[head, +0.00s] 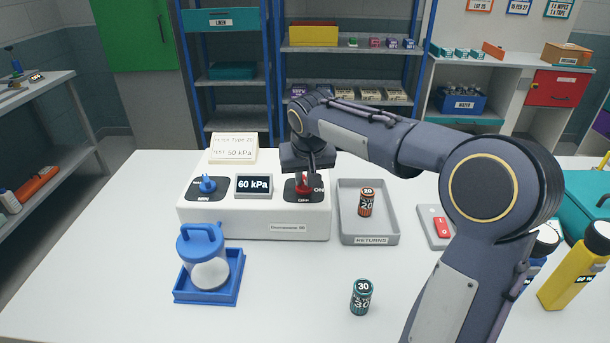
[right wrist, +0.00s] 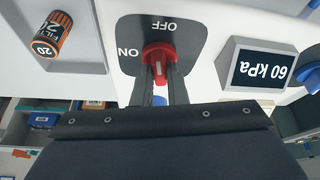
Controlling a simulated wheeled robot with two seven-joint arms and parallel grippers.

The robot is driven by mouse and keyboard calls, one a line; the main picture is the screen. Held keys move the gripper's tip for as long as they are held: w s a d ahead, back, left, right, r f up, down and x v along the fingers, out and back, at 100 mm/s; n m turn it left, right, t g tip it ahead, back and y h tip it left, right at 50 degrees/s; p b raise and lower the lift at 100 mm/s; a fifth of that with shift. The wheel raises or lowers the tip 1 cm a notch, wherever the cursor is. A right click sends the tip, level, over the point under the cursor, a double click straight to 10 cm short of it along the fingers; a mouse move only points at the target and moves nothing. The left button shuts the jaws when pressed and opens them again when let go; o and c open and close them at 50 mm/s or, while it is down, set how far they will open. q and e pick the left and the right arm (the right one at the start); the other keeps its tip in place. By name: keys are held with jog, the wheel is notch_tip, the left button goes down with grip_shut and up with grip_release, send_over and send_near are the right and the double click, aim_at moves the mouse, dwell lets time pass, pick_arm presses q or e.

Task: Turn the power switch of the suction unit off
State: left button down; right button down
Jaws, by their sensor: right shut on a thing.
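The white suction unit (head: 230,222) stands on the table. Its display (head: 254,185) reads 60 kPa, also in the right wrist view (right wrist: 262,68). The red power switch (head: 304,190) sits on a dark plate at its right end. My right gripper (head: 309,172) reaches down onto the switch from above. In the right wrist view its two fingers are shut around the red knob (right wrist: 158,52). The plate shows OFF at the top and ON at the left there. I cannot tell surely which label the knob points to. My left gripper is not in view.
A blue knob (head: 207,185) is at the unit's left end. A blue-lidded jar (head: 203,255) stands in a blue tray (head: 239,268) in front. A grey returns tray (head: 386,240) holds an orange canister (head: 367,202). A green canister (head: 361,297) stands nearer. The front left table is clear.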

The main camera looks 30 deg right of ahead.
jog(key=shift+m+h, duration=0.5)
jog(key=shift+m, duration=0.7)
jog(key=shift+w, duration=0.1)
jog(key=c, duration=1.4)
grip_release()
jog(key=shift+c, duration=0.2)
jog(key=v, duration=0.8)
